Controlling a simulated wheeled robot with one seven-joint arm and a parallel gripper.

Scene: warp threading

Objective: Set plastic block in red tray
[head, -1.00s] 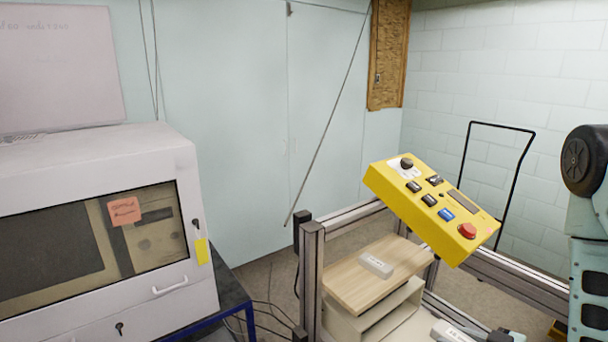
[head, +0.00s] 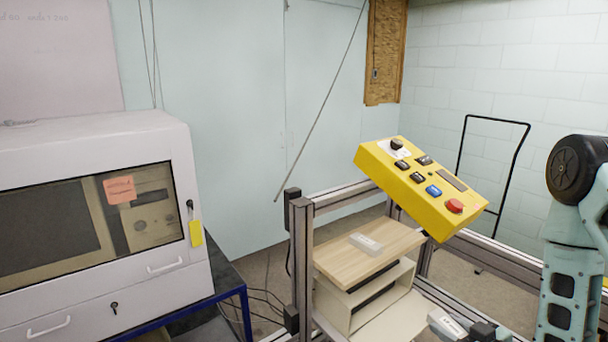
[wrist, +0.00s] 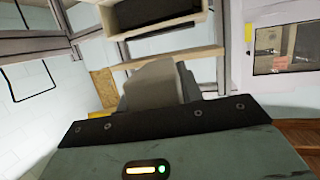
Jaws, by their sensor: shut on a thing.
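My gripper (wrist: 162,80) is shut on a pale grey-white block (wrist: 150,84) in the wrist view; a dark finger shows on the block's right side. In the head view, a white block with dark marks (head: 447,322) sits beside the dark end of my gripper (head: 484,331) at the bottom edge; it appears to be the held one. Another white block (head: 366,243) lies on the light wooden board. I cannot tell which block is the plastic block. No red tray shows in either view.
The wooden board (head: 350,262) tops a beige shelf unit (head: 345,302) within a metal frame (head: 302,265). A tilted yellow control panel (head: 410,212) stands above its right side. A white cabinet (head: 95,135) stands at left on a blue-framed table (head: 231,286).

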